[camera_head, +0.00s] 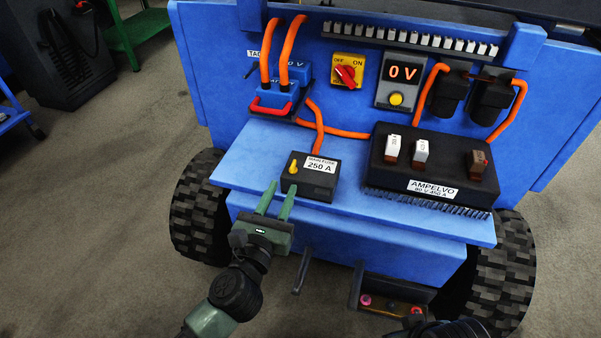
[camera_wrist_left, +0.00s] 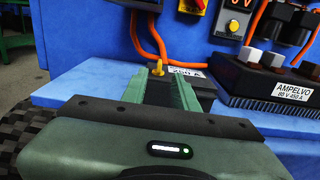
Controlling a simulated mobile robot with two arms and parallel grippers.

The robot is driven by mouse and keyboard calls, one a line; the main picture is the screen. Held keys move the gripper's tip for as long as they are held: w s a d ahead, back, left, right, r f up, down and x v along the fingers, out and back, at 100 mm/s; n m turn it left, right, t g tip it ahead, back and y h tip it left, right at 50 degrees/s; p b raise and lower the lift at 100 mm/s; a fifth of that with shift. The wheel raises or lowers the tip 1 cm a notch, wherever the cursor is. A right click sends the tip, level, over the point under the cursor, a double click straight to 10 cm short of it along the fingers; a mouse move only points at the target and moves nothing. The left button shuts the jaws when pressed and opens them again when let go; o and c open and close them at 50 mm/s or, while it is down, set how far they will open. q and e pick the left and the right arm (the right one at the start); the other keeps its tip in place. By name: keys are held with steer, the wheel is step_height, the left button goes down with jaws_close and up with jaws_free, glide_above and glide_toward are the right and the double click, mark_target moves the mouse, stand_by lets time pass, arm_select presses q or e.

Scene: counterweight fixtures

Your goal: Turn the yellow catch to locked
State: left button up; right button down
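The yellow catch (camera_head: 293,167) sits on the left part of the top of a black box labelled MAIN FUSE 250 A (camera_head: 318,185). It stands up as a small yellow lever. In the left wrist view the catch (camera_wrist_left: 158,69) shows between the tips of my fingers, beyond them. My left gripper (camera_head: 281,189) is open and empty, with its two green fingers pointing at the box from the front left, just short of the catch. No lock marking on the box can be read. My right gripper is not seen; only a dark shape shows at the bottom edge.
A black AMPELVO unit (camera_head: 400,178) stands right of the fuse box on the blue shelf (camera_head: 250,165). The shelf left of the box is clear.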

mark_target(291, 170)
arm_select(q)
steer(key=b+x, duration=0.1)
steer(key=x, duration=0.6)
steer(key=shift+w, duration=0.2)
jaws_close()
